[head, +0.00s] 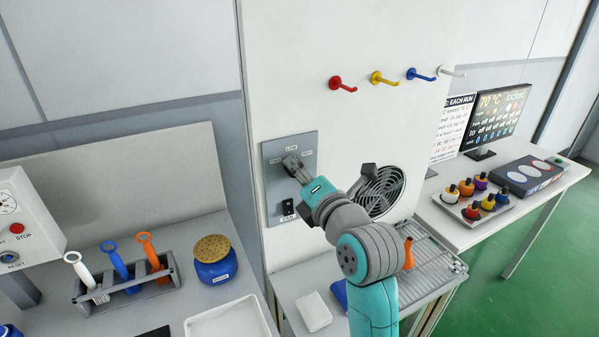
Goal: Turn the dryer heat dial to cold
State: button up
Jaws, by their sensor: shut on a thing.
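A grey control panel (275,190) is mounted on the white dryer wall (300,90), left of a round fan grille (380,192). Small white labels surround the dial spot on the panel; the top one seems to read LOW, the others are too small to read surely. My gripper (292,163) is at the upper part of the panel, its fingers shut on the dial. The fingers hide the dial, so I cannot tell where its pointer is.
A black switch (289,209) sits low on the panel. Red (343,84), yellow (384,78), blue and white hooks stick out above right. A blue jar (215,260) and brush rack (125,288) are at left.

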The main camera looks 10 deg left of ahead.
jog(key=shift+f, duration=0.1)
dwell(0.3)
jog(key=o, duration=1.1)
jog(key=shift+o, duration=0.2)
jog(key=v, duration=1.2)
